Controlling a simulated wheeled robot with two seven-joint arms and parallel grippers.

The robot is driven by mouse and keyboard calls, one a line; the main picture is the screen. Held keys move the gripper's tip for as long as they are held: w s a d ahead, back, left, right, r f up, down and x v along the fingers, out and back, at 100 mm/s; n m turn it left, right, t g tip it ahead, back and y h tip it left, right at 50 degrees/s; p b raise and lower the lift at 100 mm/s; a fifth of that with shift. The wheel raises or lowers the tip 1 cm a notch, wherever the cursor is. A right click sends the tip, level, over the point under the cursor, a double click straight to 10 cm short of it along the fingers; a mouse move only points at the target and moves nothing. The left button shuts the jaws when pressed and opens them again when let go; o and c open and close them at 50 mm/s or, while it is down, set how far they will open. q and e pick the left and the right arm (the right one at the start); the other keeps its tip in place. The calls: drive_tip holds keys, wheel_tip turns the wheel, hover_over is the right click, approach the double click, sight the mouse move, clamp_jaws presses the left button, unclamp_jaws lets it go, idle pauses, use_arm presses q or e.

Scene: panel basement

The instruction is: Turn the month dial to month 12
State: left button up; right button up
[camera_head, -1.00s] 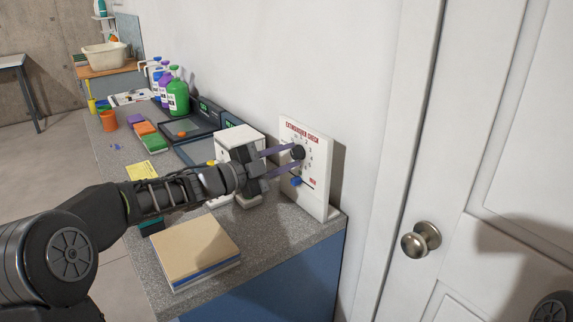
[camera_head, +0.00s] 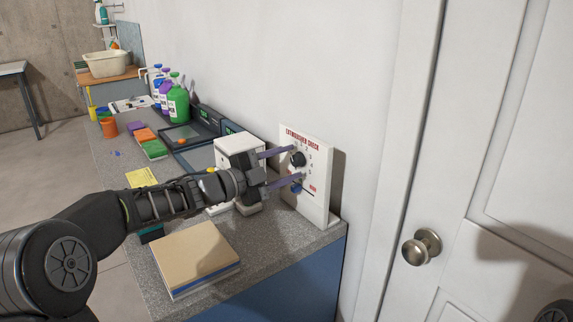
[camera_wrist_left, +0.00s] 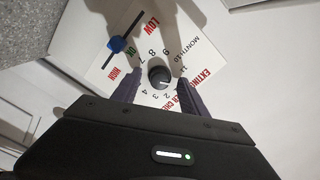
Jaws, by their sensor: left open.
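The month dial (camera_head: 297,158) is a round black knob on an upright white panel (camera_head: 318,195) headed with red "extinguisher check" lettering. It also shows in the left wrist view (camera_wrist_left: 158,77), ringed by printed numbers; its small pale mark is too small to read surely. Part of the number ring by the right finger is hidden. My left gripper (camera_head: 297,163) is open, its fingers on either side of the dial, with gaps visible in the wrist view. A blue slider (camera_head: 296,188) sits below the dial, near the lower finger. My right gripper is out of view.
The panel stands at the counter's (camera_head: 190,280) end against the wall. A white box (camera_head: 238,148) is just behind my left gripper. A stack of books (camera_head: 196,255) lies in front. Bottles (camera_head: 177,98) and trays stand farther back. A door with a knob (camera_head: 421,247) is at right.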

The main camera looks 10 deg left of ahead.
use_arm(q)
drive_tip(key=v, duration=0.7)
drive_tip(key=shift+s+a, duration=0.25)
drive_tip(key=shift+s, duration=0.05)
